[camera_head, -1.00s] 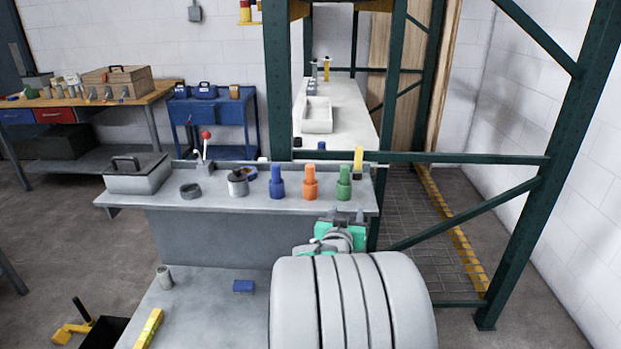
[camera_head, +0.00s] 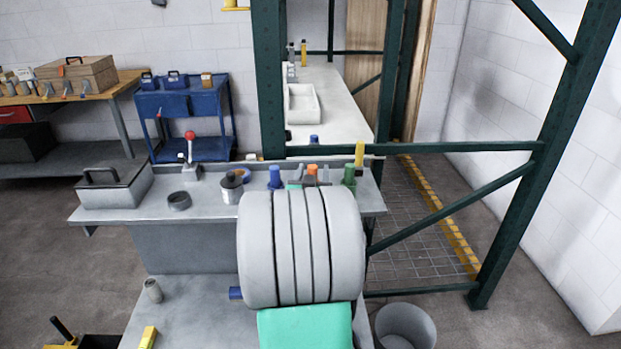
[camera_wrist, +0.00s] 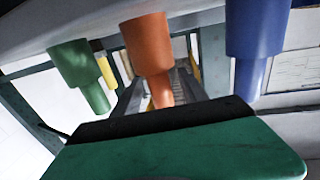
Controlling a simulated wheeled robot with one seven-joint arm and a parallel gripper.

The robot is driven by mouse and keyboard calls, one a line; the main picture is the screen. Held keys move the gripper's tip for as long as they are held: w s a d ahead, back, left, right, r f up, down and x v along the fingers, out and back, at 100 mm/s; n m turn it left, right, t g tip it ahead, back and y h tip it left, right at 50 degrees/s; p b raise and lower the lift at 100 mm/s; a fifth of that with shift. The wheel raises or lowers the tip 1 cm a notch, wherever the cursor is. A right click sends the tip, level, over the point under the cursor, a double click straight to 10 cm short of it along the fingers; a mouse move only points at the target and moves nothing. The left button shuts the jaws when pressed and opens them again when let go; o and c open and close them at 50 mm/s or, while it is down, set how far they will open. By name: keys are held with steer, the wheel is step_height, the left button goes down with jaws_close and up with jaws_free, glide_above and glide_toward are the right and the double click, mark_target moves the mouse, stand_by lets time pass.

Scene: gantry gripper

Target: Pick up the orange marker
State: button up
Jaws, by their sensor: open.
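The orange marker (camera_head: 312,171) stands on the raised grey bench shelf between the blue marker (camera_head: 275,177) and the green marker (camera_head: 349,178). In the head view my arm and gripper hide most of it. In the wrist view the orange marker (camera_wrist: 149,50) is in the middle and looks upside down, with the green marker (camera_wrist: 76,68) left and the blue marker (camera_wrist: 254,40) right. My gripper (camera_wrist: 165,122), green with a black edge, covers the lower end of the orange marker's thin part. The gripper is open and close to the orange marker; I cannot tell whether the marker is between the fingers.
A dark-lidded pot (camera_head: 232,188), a black ring (camera_head: 179,200) and a grey lidded box (camera_head: 112,185) stand left on the shelf (camera_head: 140,215). A yellow post (camera_head: 359,155) rises behind the green marker. A dark green frame (camera_head: 268,90) stands behind and right.

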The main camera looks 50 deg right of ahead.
steer(key=shift+x, duration=1.05)
steer(key=shift+c, duration=0.5)
steer(key=shift+a, duration=0.1)
jaws_close()
